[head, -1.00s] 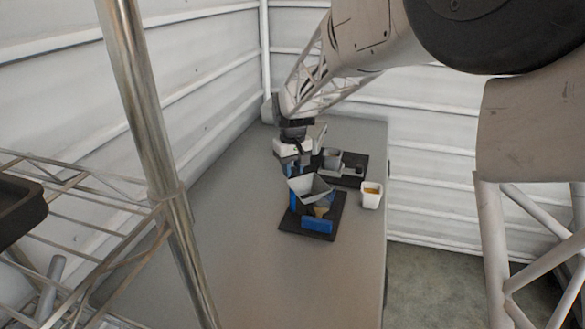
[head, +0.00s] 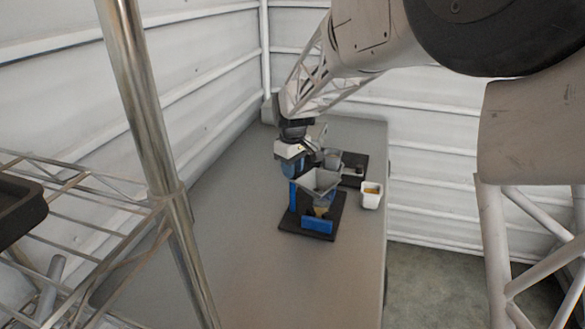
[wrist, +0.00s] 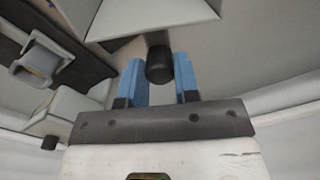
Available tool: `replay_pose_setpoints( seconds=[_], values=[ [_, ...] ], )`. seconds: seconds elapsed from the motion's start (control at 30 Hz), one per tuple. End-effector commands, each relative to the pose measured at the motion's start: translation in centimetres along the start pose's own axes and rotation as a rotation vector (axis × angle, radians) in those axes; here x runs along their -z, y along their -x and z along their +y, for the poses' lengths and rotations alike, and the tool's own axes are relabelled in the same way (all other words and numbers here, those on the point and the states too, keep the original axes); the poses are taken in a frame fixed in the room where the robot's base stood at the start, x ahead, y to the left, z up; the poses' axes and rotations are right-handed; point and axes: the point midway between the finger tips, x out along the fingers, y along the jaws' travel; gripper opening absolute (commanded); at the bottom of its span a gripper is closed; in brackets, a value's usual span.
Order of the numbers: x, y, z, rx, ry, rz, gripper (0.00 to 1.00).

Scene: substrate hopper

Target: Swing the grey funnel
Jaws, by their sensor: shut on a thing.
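The grey funnel (head: 321,182) is a square, open-topped hopper on a blue stand (head: 318,225) with a black base plate. Its mouth looks roughly level in the head view. In the wrist view its grey side (wrist: 150,14) fills the top edge, with a dark round handle (wrist: 159,60) beneath it. My gripper (head: 298,172) is at the funnel's far left side. In the wrist view its blue fingers (wrist: 160,75) are closed around the handle. Some yellowish material (head: 321,211) shows below the funnel; its exact place is unclear.
Behind is another black plate (head: 357,178) with grey parts (head: 332,158). The grey table (head: 240,260) is clear in front and to the left.

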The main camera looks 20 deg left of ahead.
Motion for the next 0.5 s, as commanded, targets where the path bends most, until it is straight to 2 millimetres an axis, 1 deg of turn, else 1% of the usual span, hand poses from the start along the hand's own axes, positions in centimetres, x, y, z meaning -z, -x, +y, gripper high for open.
replay_pose_setpoints(
  seconds=[0.13, 0.5],
  values=[
    [-0.07, -0.07, 0.09, 0.0, 0.042, -0.001, 0.14],
    [-0.07, -0.07, 0.09, 0.0, 0.055, -0.001, 0.14]
  ],
)
